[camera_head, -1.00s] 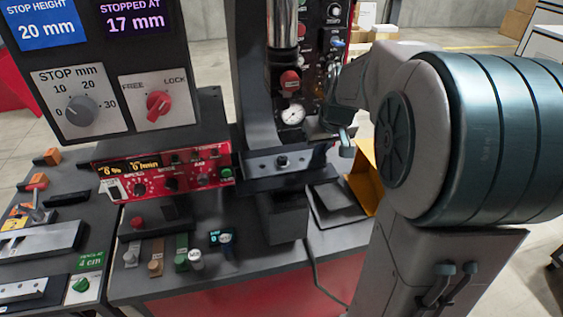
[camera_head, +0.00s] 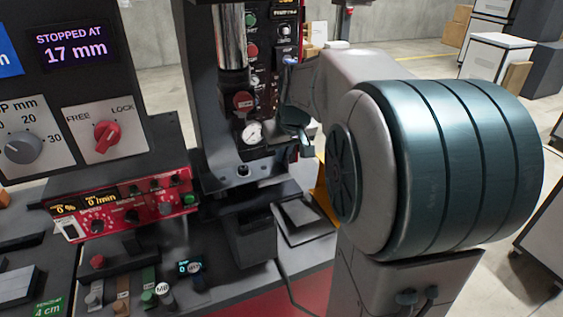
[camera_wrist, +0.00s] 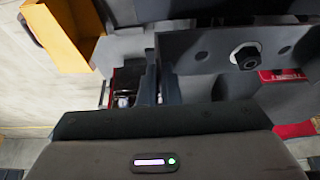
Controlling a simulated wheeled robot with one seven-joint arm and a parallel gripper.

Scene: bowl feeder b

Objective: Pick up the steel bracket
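I cannot make out a steel bracket for certain in either view. A grey metal piece (camera_head: 14,285) lies at the lower left edge of the head view, but I cannot tell whether it is the bracket. My gripper (camera_head: 302,140) is beside the press column, above the dark tray, mostly hidden behind my own arm. In the wrist view its two fingers (camera_wrist: 160,88) point away with only a narrow gap between them. I cannot tell whether anything thin is between them.
A grey press plate with a bolt (camera_wrist: 246,56) stands close right of the fingers in the wrist view. A yellow bin (camera_wrist: 68,35) is at the upper left. A dark tray (camera_head: 318,232), a red control panel (camera_head: 120,212) and several small knobbed blocks crowd the bench.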

